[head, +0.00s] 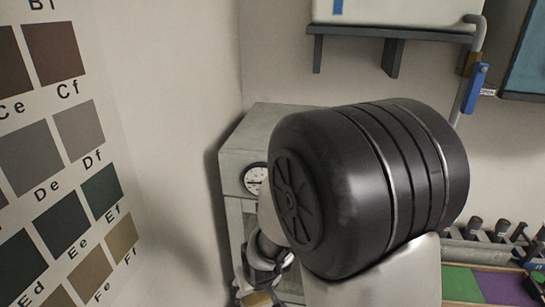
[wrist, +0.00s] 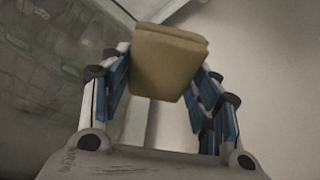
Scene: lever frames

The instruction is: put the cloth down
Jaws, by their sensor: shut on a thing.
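The cloth (wrist: 168,65) is a tan, folded pad in the wrist view. It sits between the two blue-padded fingers of my gripper (wrist: 165,72), which is shut on it. In the head view, my gripper (head: 263,265) shows low in the middle, partly hidden behind my dark arm link. A small tan bit of the cloth (head: 258,299) shows below it at the bottom edge. What lies under the cloth is out of view.
A grey cabinet (head: 236,158) with a round gauge (head: 256,179) stands behind my gripper. A colour chart (head: 60,160) covers the left wall. At right are a pipe with a blue valve handle (head: 475,88), a row of dark knobs (head: 501,229), and green (head: 460,284) and purple (head: 500,288) surfaces.

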